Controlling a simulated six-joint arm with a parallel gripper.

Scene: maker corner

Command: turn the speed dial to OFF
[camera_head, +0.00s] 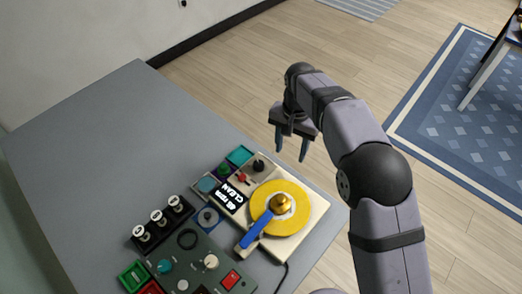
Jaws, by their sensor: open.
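A turntable-like unit with a cream base (314,218) carries a yellow disc (268,222), a brass centre knob and a blue arm (254,232). A small black knob (259,166) stands on the panel at its upper left corner; it appears to be the speed dial. Its markings and pointer are too small to read. A black display (229,197) beside the disc shows white text that seems to include "CLEAN". My gripper (291,156) is open and empty, fingers pointing down, up and to the right of the black knob and apart from it.
A red lever (241,178) and a green button (223,170) sit near the black knob. A dark control box (190,258) with other knobs and a red switch (230,280) lies in front, beside several pegs (158,218). The grey table's (100,140) left part is clear.

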